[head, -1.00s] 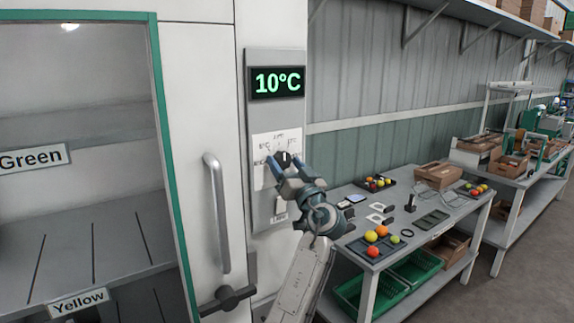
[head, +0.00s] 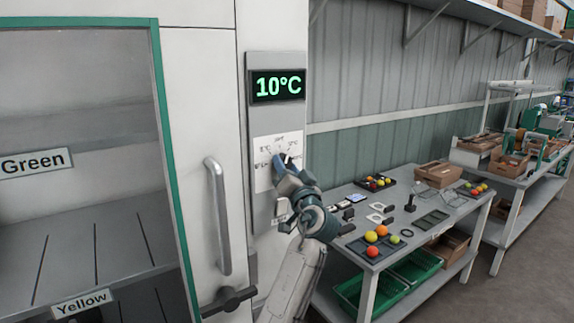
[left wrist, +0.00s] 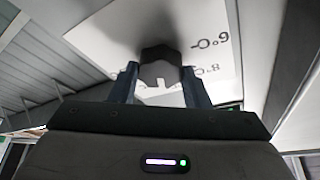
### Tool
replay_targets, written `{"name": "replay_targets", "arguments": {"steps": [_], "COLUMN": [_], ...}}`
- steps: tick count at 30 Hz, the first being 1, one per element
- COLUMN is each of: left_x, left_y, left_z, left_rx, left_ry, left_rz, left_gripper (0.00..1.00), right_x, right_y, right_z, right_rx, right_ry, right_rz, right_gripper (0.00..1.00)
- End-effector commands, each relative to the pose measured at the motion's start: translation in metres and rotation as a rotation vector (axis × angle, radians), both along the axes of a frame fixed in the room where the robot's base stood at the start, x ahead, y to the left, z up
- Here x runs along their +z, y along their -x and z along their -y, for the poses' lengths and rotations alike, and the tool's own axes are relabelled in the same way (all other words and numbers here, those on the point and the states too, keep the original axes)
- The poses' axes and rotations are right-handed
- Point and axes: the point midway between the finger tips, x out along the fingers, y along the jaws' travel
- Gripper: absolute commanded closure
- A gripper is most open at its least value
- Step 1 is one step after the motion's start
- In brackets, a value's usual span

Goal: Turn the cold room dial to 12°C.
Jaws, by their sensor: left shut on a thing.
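The cold room control panel (head: 258,218) is on the white wall beside the door. Its display (head: 277,86) reads 10°C in green. Below it is a white scale sheet (head: 263,180) with temperature marks, partly covered by my gripper. My left gripper (head: 283,161) is at the dial, which is mostly hidden in the head view. In the left wrist view, the dark dial (left wrist: 161,62) sits between the two fingers of my left gripper (left wrist: 158,80), which is shut on it. A white mark shows on the dial's near side. My right gripper is not in view.
A cold room door handle (head: 217,215) stands out left of the panel. A glass door with a green frame (head: 165,130) is further left. A workbench (head: 345,240) with tomatoes, trays and small items is at the right, close to my arm.

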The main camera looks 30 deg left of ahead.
Motion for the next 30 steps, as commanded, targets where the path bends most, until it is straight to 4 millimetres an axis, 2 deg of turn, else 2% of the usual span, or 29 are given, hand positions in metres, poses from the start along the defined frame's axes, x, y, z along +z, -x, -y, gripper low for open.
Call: {"name": "replay_targets", "arguments": {"steps": [3, 15, 30], "left_x": [0.005, 0.005, 0.001], "left_y": [0.001, 0.002, 0.002], "left_z": [0.0, -0.001, -0.001], "left_rx": [-0.001, 0.0, 0.0], "left_ry": [-0.038, -0.136, -0.167], "left_rz": [-0.092, -0.332, -0.407], "left_gripper": [0.8, 0.8, 0.8], "right_x": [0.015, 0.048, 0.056], "right_y": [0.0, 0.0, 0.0], "right_z": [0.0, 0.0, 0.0], "right_rx": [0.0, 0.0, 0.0], "right_ry": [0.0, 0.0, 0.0], "right_rz": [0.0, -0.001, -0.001], "right_gripper": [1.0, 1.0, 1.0]}}
